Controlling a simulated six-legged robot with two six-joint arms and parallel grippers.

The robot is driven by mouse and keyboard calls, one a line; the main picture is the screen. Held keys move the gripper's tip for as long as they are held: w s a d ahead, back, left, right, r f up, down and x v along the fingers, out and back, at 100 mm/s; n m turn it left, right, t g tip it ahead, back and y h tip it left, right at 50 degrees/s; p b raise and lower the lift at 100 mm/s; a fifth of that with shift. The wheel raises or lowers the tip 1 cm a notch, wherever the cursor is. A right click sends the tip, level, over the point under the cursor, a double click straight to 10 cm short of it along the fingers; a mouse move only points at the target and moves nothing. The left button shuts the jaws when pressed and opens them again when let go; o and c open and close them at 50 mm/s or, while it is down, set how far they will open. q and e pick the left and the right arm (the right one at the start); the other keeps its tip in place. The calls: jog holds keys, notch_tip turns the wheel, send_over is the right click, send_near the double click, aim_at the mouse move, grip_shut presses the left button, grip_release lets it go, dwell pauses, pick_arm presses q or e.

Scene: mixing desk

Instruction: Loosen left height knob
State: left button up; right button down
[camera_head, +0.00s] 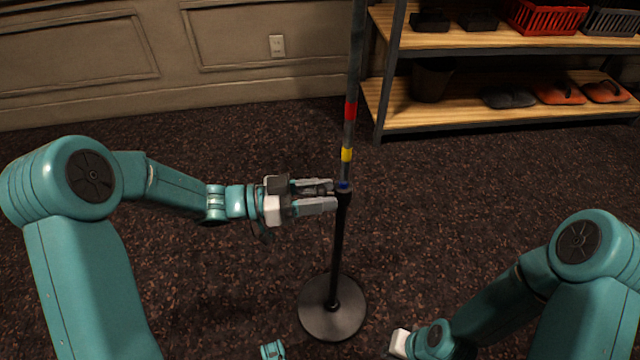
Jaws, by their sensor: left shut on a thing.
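A dark microphone-style stand (338,245) stands upright on a round base (333,308) in the head view. Its upper tube carries red and yellow bands, and a blue ring (343,187) sits at the black collar where the tubes meet. My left gripper (331,195) reaches in from the left, with its two fingers at the collar, shut on the height knob there. The knob itself is hidden between the fingertips. Only the white body of my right gripper (399,343) shows at the bottom edge; its fingers cannot be made out.
A shelf unit (480,118) with wooden boards stands behind to the right, holding a red basket (547,17), a dark bin (431,82) and slippers (559,93). A panelled wall runs behind on the left. The dark speckled floor around the stand is clear.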

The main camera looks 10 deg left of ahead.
pick_arm(q)
jog(key=o, duration=1.1)
jog(key=shift+c, duration=0.2)
jog(key=p+v, duration=0.2)
jog(key=v, duration=1.4)
jog(key=shift+a, duration=0.15)
